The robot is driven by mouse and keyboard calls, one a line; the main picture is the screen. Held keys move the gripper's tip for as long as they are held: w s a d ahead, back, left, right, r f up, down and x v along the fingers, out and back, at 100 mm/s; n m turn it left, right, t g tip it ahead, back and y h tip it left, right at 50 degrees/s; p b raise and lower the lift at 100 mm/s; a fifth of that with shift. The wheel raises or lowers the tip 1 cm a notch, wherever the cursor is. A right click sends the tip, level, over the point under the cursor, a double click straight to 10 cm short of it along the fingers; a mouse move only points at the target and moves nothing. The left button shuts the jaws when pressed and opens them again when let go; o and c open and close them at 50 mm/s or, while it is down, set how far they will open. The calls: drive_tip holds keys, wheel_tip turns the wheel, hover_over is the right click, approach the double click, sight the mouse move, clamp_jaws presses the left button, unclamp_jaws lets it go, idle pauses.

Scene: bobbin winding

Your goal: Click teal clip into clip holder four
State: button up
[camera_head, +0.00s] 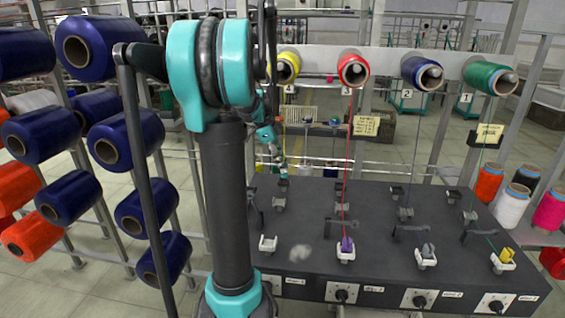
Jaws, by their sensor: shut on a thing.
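My gripper (281,165) is small in the view, beyond my upper arm, over the back left of the dark machine top. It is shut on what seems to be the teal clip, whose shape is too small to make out. A yellow thread runs from the yellow spool (287,67) marked 4 down to the gripper. Clip holder four (268,244) is the white holder at the front left of the machine top. It looks empty, and the gripper is well behind and above it.
The other front holders hold a purple clip (346,244), a grey clip (427,250) and a yellow clip (506,255). Threads hang from the red (353,69), blue (421,72) and green (489,77) spools. Dark guides (411,229) stand behind the holders.

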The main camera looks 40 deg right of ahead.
drive_tip(key=shift+f, duration=0.25)
drive_tip(key=shift+f, duration=0.35)
drive_tip(key=shift+f, duration=0.6)
drive_tip(key=o, duration=1)
drive_tip(key=shift+c, duration=0.2)
drive_tip(key=shift+r, duration=0.1)
drive_tip(key=v, duration=1.1)
drive_tip(key=shift+r, duration=0.4)
drive_tip(key=shift+w+a, duration=0.1)
drive_tip(key=shift+a, duration=0.05)
